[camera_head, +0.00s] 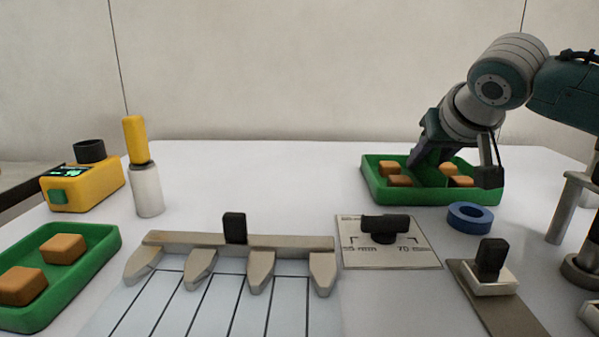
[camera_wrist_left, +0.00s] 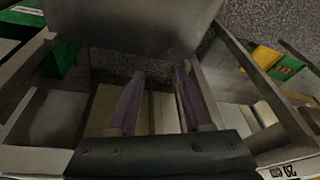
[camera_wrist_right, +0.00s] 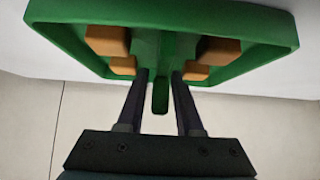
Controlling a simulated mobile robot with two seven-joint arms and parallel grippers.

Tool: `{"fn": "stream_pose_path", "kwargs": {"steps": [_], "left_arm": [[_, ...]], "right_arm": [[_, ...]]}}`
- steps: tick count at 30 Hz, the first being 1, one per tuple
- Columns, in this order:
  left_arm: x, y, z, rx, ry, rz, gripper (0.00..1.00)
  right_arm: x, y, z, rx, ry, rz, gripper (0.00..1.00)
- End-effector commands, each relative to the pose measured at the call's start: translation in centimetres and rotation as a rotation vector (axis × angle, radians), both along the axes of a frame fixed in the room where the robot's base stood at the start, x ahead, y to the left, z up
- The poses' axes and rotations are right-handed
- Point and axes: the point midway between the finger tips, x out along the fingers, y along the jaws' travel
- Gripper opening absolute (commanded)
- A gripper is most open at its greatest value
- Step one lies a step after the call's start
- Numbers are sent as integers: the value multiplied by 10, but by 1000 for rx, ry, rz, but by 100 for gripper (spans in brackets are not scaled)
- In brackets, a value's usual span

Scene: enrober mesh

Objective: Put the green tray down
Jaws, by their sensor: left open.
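A green tray (camera_head: 375,189) with several orange-brown blocks is at the back right of the white table. Whether its underside touches the table is hard to tell. My right gripper (camera_head: 430,168) reaches down into its middle. The tray's rim (camera_wrist_right: 225,22) fills the top of that view. My left gripper (camera_wrist_left: 155,75) shows only in the left wrist view, open with nothing between its fingers.
A second green tray (camera_head: 88,270) with two blocks stands at the front left. A blue ring (camera_head: 470,216) lies just in front of the right tray. A marked plate (camera_head: 415,256), a toothed bar (camera_head: 200,240), a yellow device (camera_head: 90,188) and a bottle (camera_head: 147,190) stand around. The back middle is clear.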

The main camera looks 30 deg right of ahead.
Motion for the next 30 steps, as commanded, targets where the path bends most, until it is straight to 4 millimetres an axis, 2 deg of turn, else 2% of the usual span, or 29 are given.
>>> {"fn": "stream_pose_path", "kwargs": {"steps": [6,15,30], "left_arm": [[0,0,0,0,0,0,50],[0,-1,0,-2,0,1,50],[0,-3,0,-11,1,7,50]], "right_arm": [[0,0,0,0,0,0,33],[0,0,0,0,0,0,0],[0,0,0,1,0,-1,0]]}}
